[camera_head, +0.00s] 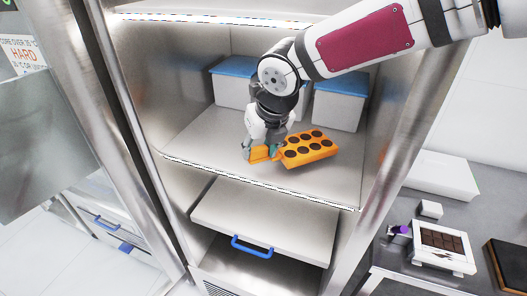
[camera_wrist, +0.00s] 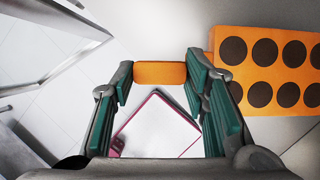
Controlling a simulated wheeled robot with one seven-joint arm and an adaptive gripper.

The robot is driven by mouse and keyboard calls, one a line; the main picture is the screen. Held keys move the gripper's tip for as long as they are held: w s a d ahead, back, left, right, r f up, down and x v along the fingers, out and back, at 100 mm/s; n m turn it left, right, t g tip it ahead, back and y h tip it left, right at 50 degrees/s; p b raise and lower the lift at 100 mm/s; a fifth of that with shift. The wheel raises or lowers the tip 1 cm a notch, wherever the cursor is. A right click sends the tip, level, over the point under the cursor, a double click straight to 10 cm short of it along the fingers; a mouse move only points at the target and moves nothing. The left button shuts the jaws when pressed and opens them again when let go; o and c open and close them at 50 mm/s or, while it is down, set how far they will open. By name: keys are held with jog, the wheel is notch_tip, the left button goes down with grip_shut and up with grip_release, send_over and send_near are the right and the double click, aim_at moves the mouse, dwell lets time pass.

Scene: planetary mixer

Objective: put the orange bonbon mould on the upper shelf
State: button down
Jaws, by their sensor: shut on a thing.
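The orange bonbon mould (camera_head: 311,159) has rows of dark round cavities and a plain orange tab at its left end. My gripper (camera_head: 259,150) is shut on that tab, with the mould extending to the right. In the wrist view the tab (camera_wrist: 160,73) lies between the fingertips and the mould body (camera_wrist: 270,30) is at the right. The mould is over the front part of the upper shelf (camera_head: 205,136), inside the open steel cabinet. I cannot tell whether it touches the shelf.
White boxes with blue lids (camera_head: 338,105) stand at the back of the upper shelf. Below is a lower shelf or tray (camera_head: 265,222) with a blue handle (camera_head: 252,247). The shelf's left side is clear. A counter at the right holds a framed chocolate tray (camera_head: 443,247).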

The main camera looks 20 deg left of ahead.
jog(key=shift+w, duration=1)
jog(key=shift+f+p, duration=0.55)
jog(key=shift+f, duration=1.15)
jog(key=c, duration=0.9)
grip_release()
jog(key=shift+d, duration=0.1)
jog(key=shift+c, duration=0.2)
jog(key=v, duration=1.2)
jog(key=shift+s, duration=0.1)
